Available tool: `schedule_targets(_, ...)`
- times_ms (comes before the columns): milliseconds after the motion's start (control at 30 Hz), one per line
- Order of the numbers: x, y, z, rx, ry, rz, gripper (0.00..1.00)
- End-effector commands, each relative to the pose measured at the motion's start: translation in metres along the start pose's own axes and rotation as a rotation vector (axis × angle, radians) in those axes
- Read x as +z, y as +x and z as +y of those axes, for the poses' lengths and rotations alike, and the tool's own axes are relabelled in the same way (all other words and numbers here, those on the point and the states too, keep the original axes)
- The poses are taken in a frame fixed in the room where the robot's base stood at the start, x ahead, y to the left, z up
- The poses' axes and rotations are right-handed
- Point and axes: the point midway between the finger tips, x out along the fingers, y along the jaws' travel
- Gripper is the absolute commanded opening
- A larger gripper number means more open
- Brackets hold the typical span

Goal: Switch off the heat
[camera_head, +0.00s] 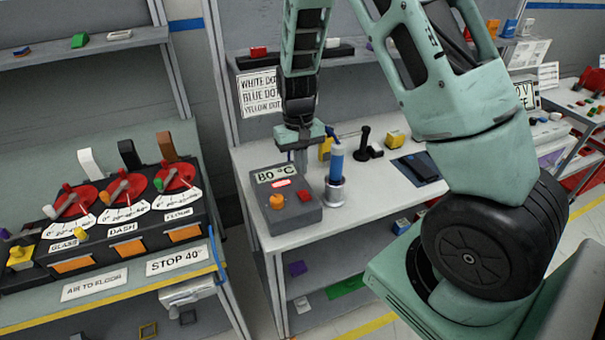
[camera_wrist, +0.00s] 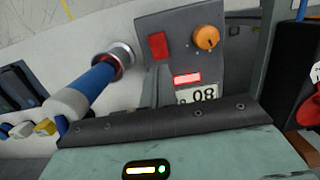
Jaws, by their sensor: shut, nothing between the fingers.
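A grey heat control box (camera_head: 262,215) stands on the bench, its display (camera_head: 277,175) reading 80 °C. Below the display a red indicator (camera_head: 281,184) glows; it is also lit in the wrist view (camera_wrist: 187,78). An orange knob (camera_head: 277,202) and a red switch (camera_head: 304,196) sit on the box's top. In the wrist view the knob (camera_wrist: 206,38) and the red switch (camera_wrist: 158,46) both show clearly. My gripper (camera_head: 301,170) is shut and empty above the box, pointing down. In the wrist view its fingertips (camera_wrist: 158,68) lie close to the red switch; I cannot tell whether they touch.
A blue-handled tool (camera_head: 336,160) stands in a metal holder (camera_head: 334,192) just right of the box. A black joystick-like item (camera_head: 364,138) and yellow block (camera_head: 395,138) are behind. A panel with red dials (camera_head: 124,187) stands left. The bench front (camera_head: 300,236) is clear.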

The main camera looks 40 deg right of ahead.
Motion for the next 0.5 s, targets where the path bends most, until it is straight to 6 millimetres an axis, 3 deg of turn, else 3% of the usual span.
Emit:
schedule_targets(300,-0.004,-0.057,0.000,0.000,-0.001,0.002,0.00)
schedule_targets(500,-0.004,-0.074,0.000,0.000,0.000,-0.001,0.00)
